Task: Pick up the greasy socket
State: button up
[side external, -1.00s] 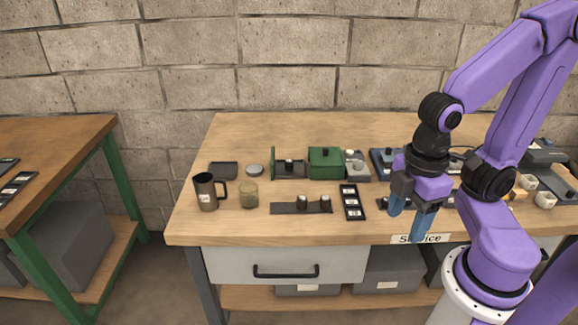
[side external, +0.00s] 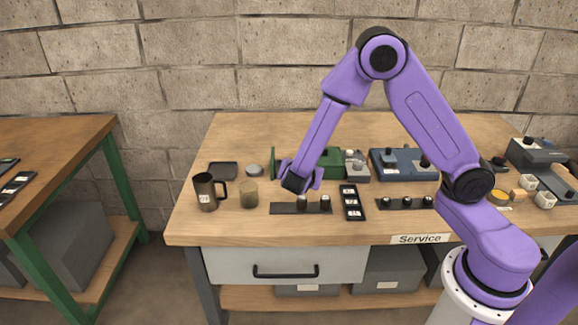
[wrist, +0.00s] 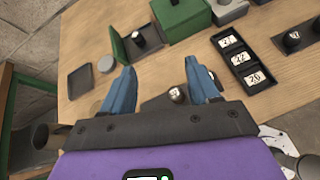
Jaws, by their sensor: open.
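Small dark sockets with pale marked tops stand on the bench; I cannot tell which is the greasy one. Two (side external: 301,202) (side external: 325,201) stand on a dark strip (side external: 283,208) near the front edge. Another socket (wrist: 138,40) sits in the open green holder (wrist: 118,47). My gripper (wrist: 160,72) is open and empty above the bench. In the side view its fingers are hidden behind my arm.
A brown mug (side external: 206,192) and a jar (side external: 249,194) stand left of the strip. A labelled black tray (side external: 352,203) lies to its right, then another strip of sockets (side external: 406,203). A green box (side external: 331,160) stands behind.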

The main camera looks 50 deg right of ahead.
jog(key=w+d+f+n, duration=0.1)
jog(key=w+d+f, duration=0.2)
jog(key=w, duration=0.1)
jog(key=w+d+f+n+t, duration=0.1)
jog(key=w+d+f, duration=0.1)
jog(key=w, duration=0.2)
jog(key=w+d+f+n+t, duration=0.1)
jog(key=w+d+f, duration=0.2)
jog(key=w, duration=0.2)
jog(key=shift+d+f+n, duration=0.3)
jog(key=shift+a+x, duration=0.25)
jog(key=shift+x, duration=2.35)
jog(key=shift+w+f, duration=0.15)
jog(key=shift+w, duration=0.05)
grip_shut()
